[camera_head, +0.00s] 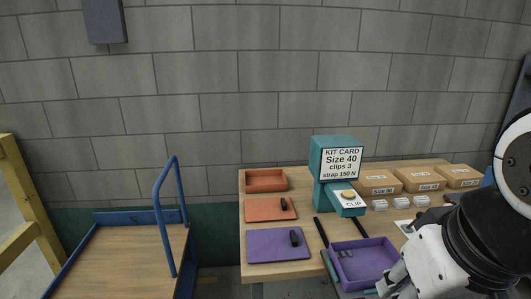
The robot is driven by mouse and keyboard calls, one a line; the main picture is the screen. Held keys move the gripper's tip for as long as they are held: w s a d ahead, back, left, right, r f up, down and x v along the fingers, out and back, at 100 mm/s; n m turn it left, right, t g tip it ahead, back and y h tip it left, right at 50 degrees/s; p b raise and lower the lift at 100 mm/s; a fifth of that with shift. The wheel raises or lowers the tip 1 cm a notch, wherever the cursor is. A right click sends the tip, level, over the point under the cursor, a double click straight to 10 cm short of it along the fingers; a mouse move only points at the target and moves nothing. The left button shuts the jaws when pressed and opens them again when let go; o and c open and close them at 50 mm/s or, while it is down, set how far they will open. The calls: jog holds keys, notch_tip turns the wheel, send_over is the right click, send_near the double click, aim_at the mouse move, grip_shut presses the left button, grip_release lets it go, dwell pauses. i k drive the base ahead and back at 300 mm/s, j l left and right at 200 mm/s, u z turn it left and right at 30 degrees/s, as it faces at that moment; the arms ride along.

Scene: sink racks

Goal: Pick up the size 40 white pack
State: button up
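Small white packs (379,205) (401,203) (422,200) stand in a row on the table, in front of the cardboard boxes. Their markings are too small to tell which is size 40. A teal stand (327,187) carries a kit card (342,160) reading Size 40, clips 3, strap 150 N. My gripper (388,288) is at the bottom right, beside the purple tray and nearer to me than the packs. Its fingers are mostly cut off by the frame edge, so its opening and contents are unclear.
Cardboard boxes (384,180) (419,179) (457,176) with size labels line the table's back right. The purple tray (385,246) holds small grey pieces. An orange tray (266,184), orange board (262,211) and purple board (270,246) lie left. A blue-handled cart (125,262) stands further left.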

aim_at(377, 205)
jog(key=i+z, duration=0.45)
jog(key=i+j+z, duration=0.2)
jog(key=z, duration=0.3)
jog(key=i, duration=0.1)
